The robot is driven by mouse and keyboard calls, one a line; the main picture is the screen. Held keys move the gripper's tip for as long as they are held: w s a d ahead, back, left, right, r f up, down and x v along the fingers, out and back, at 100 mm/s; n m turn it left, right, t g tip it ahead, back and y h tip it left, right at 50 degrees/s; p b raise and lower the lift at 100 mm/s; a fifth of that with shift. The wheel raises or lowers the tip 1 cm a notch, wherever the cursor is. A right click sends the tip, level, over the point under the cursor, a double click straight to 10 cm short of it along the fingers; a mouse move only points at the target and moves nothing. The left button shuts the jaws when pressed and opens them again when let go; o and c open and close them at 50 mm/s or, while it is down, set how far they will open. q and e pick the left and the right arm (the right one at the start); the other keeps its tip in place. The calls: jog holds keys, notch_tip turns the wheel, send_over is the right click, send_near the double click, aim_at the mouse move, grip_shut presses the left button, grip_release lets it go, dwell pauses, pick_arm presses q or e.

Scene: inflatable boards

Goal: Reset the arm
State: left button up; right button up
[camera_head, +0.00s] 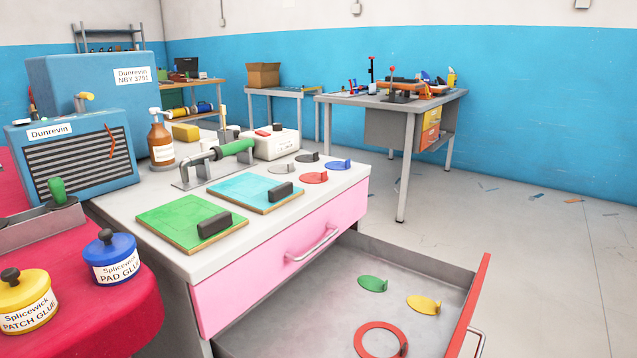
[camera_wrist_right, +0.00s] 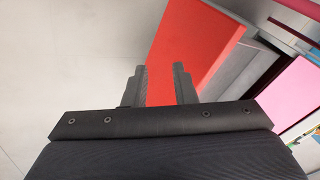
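Neither of my arms shows in the head view, so my left gripper is not in view. In the right wrist view my right gripper (camera_wrist_right: 160,88) has its two dark fingers apart with nothing between them. Beyond the fingers is the red front of the open drawer (camera_wrist_right: 195,45), which also shows in the head view (camera_head: 470,305). Whether the fingers touch it cannot be told; it looks some way off.
The workbench (camera_head: 345,180) has a pink closed drawer (camera_head: 285,265). The open drawer holds a green disc (camera_head: 372,284), a yellow disc (camera_head: 424,304) and a red ring (camera_head: 381,340). Green (camera_head: 180,222) and blue (camera_head: 243,190) boards lie on top. Floor at right is mostly clear.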

notch_tip(320, 180, up, 34)
jog(key=s+t+h+p, duration=0.1)
jog(key=p, duration=3.3)
jog(key=shift+s, duration=0.3)
